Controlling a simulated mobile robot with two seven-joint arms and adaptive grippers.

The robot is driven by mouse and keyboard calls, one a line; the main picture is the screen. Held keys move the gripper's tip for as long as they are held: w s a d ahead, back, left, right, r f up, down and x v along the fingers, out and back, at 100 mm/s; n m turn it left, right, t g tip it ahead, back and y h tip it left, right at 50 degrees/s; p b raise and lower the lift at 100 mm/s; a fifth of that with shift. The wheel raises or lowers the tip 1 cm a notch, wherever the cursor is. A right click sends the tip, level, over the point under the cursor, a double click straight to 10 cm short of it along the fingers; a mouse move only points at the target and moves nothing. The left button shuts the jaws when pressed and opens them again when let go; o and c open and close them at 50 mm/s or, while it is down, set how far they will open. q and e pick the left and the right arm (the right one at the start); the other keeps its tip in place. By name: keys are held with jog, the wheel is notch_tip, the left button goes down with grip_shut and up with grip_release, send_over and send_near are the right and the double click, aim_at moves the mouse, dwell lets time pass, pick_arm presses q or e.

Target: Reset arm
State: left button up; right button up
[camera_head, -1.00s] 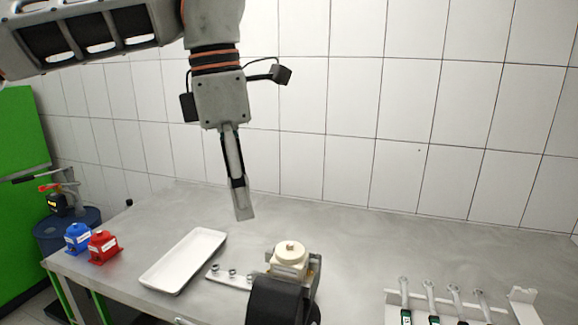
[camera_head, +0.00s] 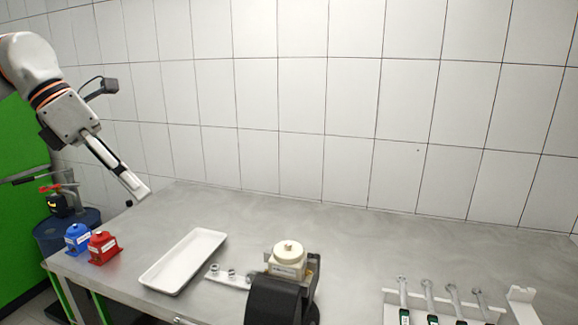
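My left gripper (camera_head: 138,192) is at the upper left, above the far left part of the grey table (camera_head: 370,245). It points down and to the right, and no object shows at its fingertips. It is seen edge-on, so I cannot tell whether its fingers are open or shut. My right arm and gripper do not show. A pump (camera_head: 289,257) with a cream top and black body stands at the table's front middle.
A white tray (camera_head: 184,262) lies left of the pump, beside a small white holder (camera_head: 228,277). A red part (camera_head: 103,247) and a blue part (camera_head: 78,238) stand at the left edge. A wrench rack (camera_head: 455,320) is at the front right. The table's back is clear.

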pick_arm(q)
jog(key=w+d+f+n+t+h, duration=0.1)
jog(key=d+f+n+h, duration=0.4)
jog(key=f, duration=0.4)
jog(key=w+d+f+n+t+h, duration=0.1)
jog(key=d+f+n+h, duration=0.2)
jog(key=d+f+h, duration=0.5)
jog(key=s+a+f+n+t+y, duration=0.1)
jog(key=a+f+n+t+y, duration=0.25)
jog(key=a+f+n, duration=0.35)
jog(key=s+a+f+n+t+y, duration=0.1)
jog(key=a+f+n+t+y, duration=0.3)
jog(key=f, duration=0.6)
jog(key=s+a+f+n+t+y, duration=0.1)
jog(key=a+f+n+t+y, duration=0.1)
jog(key=a+f+n+y, duration=0.35)
jog(key=s+a+f+n+g+y, duration=0.4)
jog(key=s+a+f+n, duration=0.5)
jog(key=s+a+f, duration=0.8)
jog(key=s+d+f+n+t, duration=0.1)
jog(key=d+n, duration=0.3)
jog(key=d, duration=0.8)
jog(key=s+d+f+n+t, duration=0.1)
jog(key=d+f+n, duration=0.2)
jog(key=d, duration=1)
jog(key=shift+s+d+f+n+y, duration=0.3)
jog(key=shift+f+n, duration=0.1)
jog(key=shift+n, duration=0.35)
jog(key=shift+w, duration=0.1)
